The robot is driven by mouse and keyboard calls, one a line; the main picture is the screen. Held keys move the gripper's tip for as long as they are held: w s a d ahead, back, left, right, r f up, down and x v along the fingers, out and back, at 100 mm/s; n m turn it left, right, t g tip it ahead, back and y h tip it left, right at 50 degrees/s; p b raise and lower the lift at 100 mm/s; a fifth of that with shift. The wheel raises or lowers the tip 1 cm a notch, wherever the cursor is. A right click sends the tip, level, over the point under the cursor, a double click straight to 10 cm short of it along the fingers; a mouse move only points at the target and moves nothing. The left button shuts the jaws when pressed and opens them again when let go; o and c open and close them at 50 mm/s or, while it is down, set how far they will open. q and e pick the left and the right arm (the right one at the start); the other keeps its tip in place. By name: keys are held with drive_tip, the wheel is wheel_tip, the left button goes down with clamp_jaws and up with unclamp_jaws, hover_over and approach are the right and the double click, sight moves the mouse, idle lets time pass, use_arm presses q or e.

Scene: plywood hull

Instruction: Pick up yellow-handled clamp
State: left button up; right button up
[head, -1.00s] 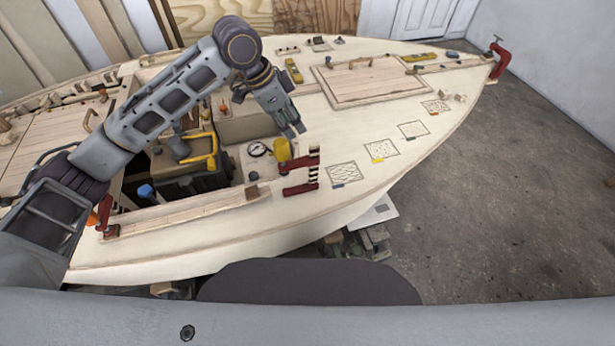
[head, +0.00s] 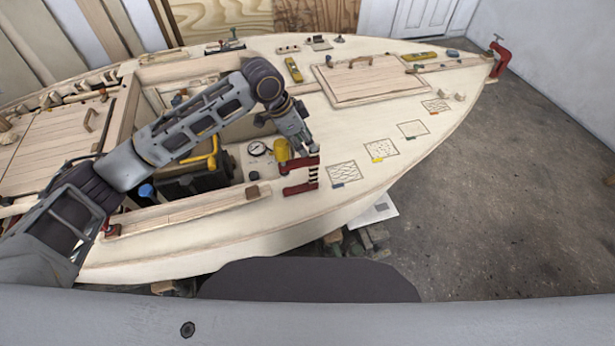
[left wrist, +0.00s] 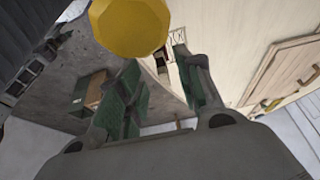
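The yellow-handled clamp has a yellow handle (head: 281,149), dark red arms and a black-and-white striped bar. It sits at the near edge of the hull deck in the head view. My left gripper (head: 310,147) is just above and right of the handle, close to the top of the striped bar; I cannot tell if it touches. In the left wrist view the round yellow handle end (left wrist: 130,27) is large at the top. There the left gripper's green-padded fingers (left wrist: 162,85) stand apart with nothing held between them. My right gripper is not in view.
A round gauge (head: 257,149) lies beside the handle, and an open cockpit with a dark box (head: 195,183) is to the left. Patterned squares (head: 342,173) lie on the deck to the right. Another red clamp (head: 500,60) stands at the hull's far tip.

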sight(310, 157)
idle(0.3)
use_arm(q)
drive_tip(key=shift+p+x, duration=0.55)
drive_tip(key=shift+x, duration=2.05)
drive_tip(key=shift+a, duration=0.15)
clamp_jaws()
